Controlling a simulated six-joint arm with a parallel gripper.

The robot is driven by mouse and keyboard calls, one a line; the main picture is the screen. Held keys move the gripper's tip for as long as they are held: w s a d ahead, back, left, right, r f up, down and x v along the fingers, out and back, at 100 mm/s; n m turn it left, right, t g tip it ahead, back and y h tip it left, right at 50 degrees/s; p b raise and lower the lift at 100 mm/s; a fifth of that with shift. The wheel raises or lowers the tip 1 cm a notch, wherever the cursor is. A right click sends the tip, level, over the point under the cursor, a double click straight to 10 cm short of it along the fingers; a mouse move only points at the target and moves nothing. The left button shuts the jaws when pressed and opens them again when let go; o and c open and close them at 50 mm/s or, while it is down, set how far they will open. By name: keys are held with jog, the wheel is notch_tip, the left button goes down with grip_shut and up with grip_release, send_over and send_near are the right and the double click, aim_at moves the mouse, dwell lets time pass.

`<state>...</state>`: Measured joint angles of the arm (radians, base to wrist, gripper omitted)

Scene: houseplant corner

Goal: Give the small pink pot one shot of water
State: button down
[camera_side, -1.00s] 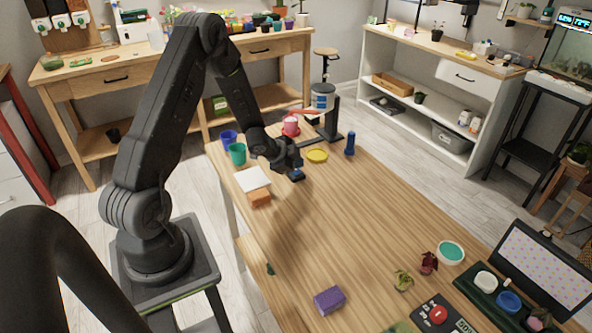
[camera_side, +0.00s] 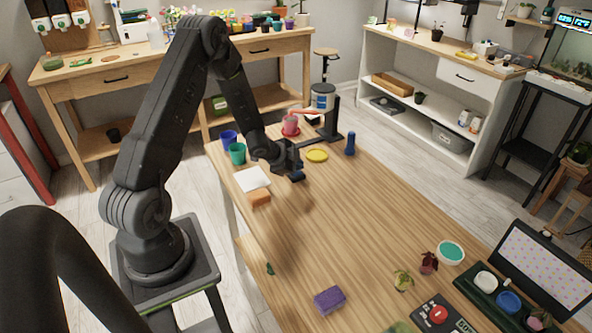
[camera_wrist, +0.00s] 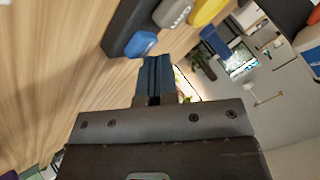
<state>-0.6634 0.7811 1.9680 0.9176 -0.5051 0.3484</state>
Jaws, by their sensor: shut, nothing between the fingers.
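The small pink pot (camera_side: 291,122) stands upright on a red saucer (camera_side: 291,132) at the far end of the table. Beside it is a dark stand (camera_side: 334,118) with a blue-and-white container (camera_side: 322,94) held above. My gripper (camera_side: 297,175) is shut and empty, a little nearer the camera than the pot. The wrist view shows its dark blue fingers (camera_wrist: 156,74) together, close to a blue pad (camera_wrist: 141,43) on a dark bar (camera_wrist: 128,27). I cannot tell whether they touch it. A grey part (camera_wrist: 174,13) is beside the pad.
A yellow saucer (camera_side: 317,155) and a blue bottle-like object (camera_side: 350,144) are right of my gripper. Purple (camera_side: 229,138) and teal (camera_side: 237,153) cups, a white sheet (camera_side: 251,179) and an orange block (camera_side: 259,198) are to its left.

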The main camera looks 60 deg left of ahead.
dwell(0.4)
jog(key=shift+r, duration=0.85)
jog(key=shift+r, duration=2.55)
